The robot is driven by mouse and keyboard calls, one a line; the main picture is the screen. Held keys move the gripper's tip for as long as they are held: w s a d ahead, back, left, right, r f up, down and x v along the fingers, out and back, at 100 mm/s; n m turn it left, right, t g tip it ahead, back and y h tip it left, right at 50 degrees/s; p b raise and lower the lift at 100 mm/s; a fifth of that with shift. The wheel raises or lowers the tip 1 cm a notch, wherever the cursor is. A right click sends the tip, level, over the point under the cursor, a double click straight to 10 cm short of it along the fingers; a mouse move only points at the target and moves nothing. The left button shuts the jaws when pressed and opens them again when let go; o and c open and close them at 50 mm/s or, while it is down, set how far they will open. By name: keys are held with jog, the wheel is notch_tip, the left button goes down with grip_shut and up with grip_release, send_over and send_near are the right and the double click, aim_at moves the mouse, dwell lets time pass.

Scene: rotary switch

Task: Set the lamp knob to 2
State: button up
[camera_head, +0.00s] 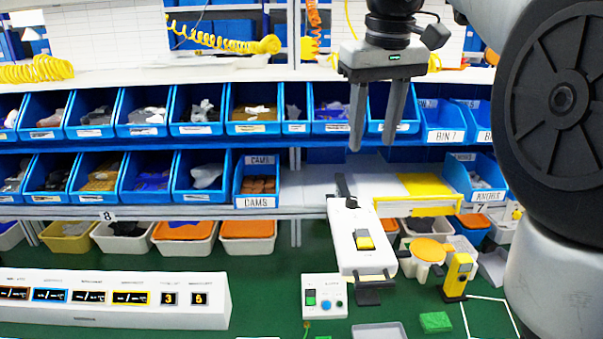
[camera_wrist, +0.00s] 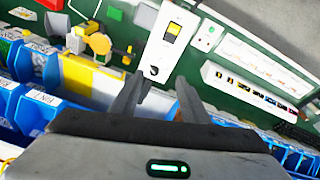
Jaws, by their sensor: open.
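My gripper (camera_head: 372,146) hangs open and empty, fingers pointing down, above the far end of a long white device (camera_head: 347,255). The device has a yellow switch (camera_head: 364,240) in its middle and a small black knob (camera_head: 351,203) near its far end. In the wrist view the black knob (camera_wrist: 154,71) shows just beyond and between my fingertips (camera_wrist: 158,88), apart from them. The yellow switch (camera_wrist: 173,29) lies farther off. I cannot read any marks around the knob, nor tell for sure that it is the lamp knob.
A small control box (camera_head: 325,297) with coloured buttons stands in front. A white display panel (camera_head: 110,312) at left has several small screens; its two rightmost read 3 and 5. A yellow post (camera_head: 459,276) stands right. Blue bins (camera_head: 251,110) line the shelves behind.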

jog(key=n+g, duration=0.2)
send_over(352, 199)
jog(key=s, duration=0.1)
jog(key=shift+h, duration=0.3)
jog(key=f+b, duration=0.1)
jog(key=f, duration=0.5)
jog(key=f+b, duration=0.1)
jog(key=f, duration=0.4)
jog(key=w+f+b, duration=0.1)
jog(key=f, duration=0.5)
jog(key=shift+f+b, duration=0.3)
grip_shut()
